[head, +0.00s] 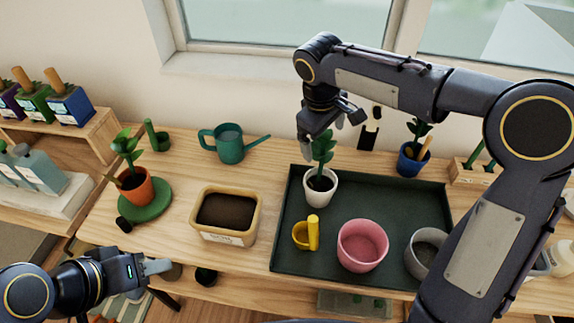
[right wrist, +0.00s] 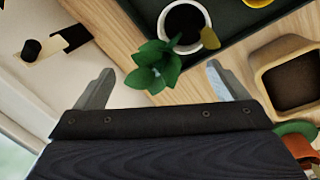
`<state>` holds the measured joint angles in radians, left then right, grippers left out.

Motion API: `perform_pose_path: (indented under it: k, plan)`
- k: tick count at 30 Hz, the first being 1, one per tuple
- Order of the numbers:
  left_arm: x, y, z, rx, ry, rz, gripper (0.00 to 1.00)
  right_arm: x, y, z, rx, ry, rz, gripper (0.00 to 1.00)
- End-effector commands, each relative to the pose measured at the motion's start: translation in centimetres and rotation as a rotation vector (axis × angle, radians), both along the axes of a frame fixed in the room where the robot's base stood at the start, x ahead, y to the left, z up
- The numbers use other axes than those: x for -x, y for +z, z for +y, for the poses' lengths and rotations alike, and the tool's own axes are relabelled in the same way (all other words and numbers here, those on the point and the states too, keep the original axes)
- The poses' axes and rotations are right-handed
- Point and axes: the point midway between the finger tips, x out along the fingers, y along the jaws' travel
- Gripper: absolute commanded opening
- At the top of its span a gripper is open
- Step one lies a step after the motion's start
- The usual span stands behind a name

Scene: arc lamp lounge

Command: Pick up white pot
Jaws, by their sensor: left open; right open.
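The white pot (head: 321,193) stands upright on the dark green tray (head: 377,194), near its back left corner, with dark soil and a leafy green plant in it. In the right wrist view the white pot (right wrist: 184,44) is at the top, and its plant leaves reach between the open fingers. My right gripper (head: 337,122) is open above the plant, apart from the pot's rim, with its fingers (right wrist: 158,85) on either side of the leaves. My left gripper (head: 160,267) is open and empty at the lower left, in front of the table, far from the white pot.
A soil tub (head: 226,216) stands left of the tray. A green watering can (head: 229,144) and a blue pot (head: 410,160) stand behind. A terracotta pot (head: 136,188) is left.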

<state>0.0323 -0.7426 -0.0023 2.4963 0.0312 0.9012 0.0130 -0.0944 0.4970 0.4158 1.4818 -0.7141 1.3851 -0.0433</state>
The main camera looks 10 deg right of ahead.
Motion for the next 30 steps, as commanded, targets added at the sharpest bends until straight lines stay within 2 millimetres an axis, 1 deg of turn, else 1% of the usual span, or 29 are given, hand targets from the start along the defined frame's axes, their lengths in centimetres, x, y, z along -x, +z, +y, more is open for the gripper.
perform_pose_path:
  k: [10, 15, 18, 21, 26, 27, 30]
  plan:
    - [0.0, 0.2, 0.0, 0.0, 0.0, 0.0, 0.41, -0.8, -3.6, -0.5, 0.003, 0.002, 0.005, 0.93]
    - [0.0, 0.5, 0.0, 0.0, 0.0, 0.0, 0.41, -1.5, -6.2, -0.9, 0.002, 0.001, 0.005, 0.93]
    - [0.0, 0.5, 0.0, 0.0, 0.0, 0.0, 0.41, -1.6, -7.2, -1.1, 0.002, 0.001, 0.004, 0.93]
    - [0.0, 0.5, 0.0, 0.0, 0.0, 0.0, 0.41, -1.7, -7.6, -1.1, 0.001, 0.001, 0.001, 0.93]
    - [0.0, 0.5, 0.0, 0.0, 0.0, 0.0, 0.41, -1.7, -7.6, -1.1, 0.002, 0.001, 0.0, 0.93]
    - [0.0, 0.5, 0.0, 0.0, 0.0, 0.0, 0.41, -1.7, -7.6, -1.1, 0.002, 0.001, 0.0, 0.92]
    - [0.0, 0.5, 0.0, 0.0, 0.0, 0.0, 0.41, -1.7, -7.5, -1.1, 0.002, 0.001, 0.0, 0.79]
